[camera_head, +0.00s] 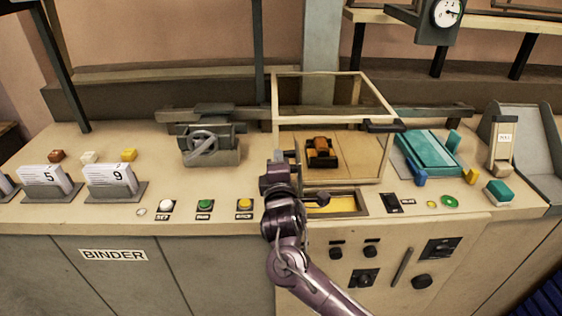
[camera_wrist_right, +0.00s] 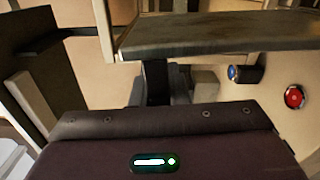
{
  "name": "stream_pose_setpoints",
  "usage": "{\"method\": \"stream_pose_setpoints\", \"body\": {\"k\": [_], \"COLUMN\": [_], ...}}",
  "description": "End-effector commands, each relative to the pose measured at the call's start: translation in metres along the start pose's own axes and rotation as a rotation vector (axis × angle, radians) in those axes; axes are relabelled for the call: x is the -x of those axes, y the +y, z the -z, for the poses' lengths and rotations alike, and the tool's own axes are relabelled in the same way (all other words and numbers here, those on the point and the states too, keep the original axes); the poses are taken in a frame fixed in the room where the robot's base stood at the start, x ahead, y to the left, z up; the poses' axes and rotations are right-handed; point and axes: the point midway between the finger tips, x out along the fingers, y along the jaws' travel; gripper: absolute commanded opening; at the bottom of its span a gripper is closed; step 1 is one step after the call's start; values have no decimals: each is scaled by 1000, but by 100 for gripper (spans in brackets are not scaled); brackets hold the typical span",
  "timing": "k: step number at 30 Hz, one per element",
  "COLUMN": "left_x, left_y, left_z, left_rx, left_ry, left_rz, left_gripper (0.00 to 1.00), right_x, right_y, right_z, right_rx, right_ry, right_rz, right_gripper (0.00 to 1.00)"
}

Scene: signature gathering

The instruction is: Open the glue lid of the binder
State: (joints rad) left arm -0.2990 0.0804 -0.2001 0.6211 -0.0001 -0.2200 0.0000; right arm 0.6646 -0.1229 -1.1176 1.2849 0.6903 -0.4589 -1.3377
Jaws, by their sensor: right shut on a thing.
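The binder's bench front carries a BINDER label (camera_head: 113,255). A glue tray (camera_head: 345,205) with yellow inside lies open in the bench top, a small dark knob (camera_head: 323,199) at its left part. My right gripper (camera_head: 277,172) is just left of the tray, at the front left of the framed box, fingers pointing away from me. It is shut on a small part that its own body mostly hides, seemingly the glue lid. The wrist view shows a dark flat bar (camera_wrist_right: 210,32) across the space ahead of the gripper's housing. My left gripper is not in view.
An open-framed box (camera_head: 330,75) with a black and orange block (camera_head: 320,152) stands behind the tray. A handwheel (camera_head: 201,145) is at left. White, green and yellow buttons (camera_head: 205,205) line the front left. A teal block (camera_head: 430,152) sits at right.

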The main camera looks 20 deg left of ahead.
Motion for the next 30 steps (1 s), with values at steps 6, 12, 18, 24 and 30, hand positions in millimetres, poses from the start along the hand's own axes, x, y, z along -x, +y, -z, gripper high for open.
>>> {"method": "stream_pose_setpoints", "body": {"k": [6,12,18,24,30], "left_x": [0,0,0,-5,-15], "left_y": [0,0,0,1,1], "left_z": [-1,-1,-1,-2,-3], "left_rx": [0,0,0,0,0], "left_ry": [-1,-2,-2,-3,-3], "left_rz": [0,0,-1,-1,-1], "left_gripper": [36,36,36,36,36], "right_x": [0,0,0,12,43], "right_y": [1,0,0,-2,-3], "right_z": [1,1,0,1,1], "right_rx": [0,-1,-1,-3,-3], "right_ry": [4,2,2,1,3], "right_rz": [-2,-1,0,0,-1], "right_gripper": [16,36,36,36,36]}}
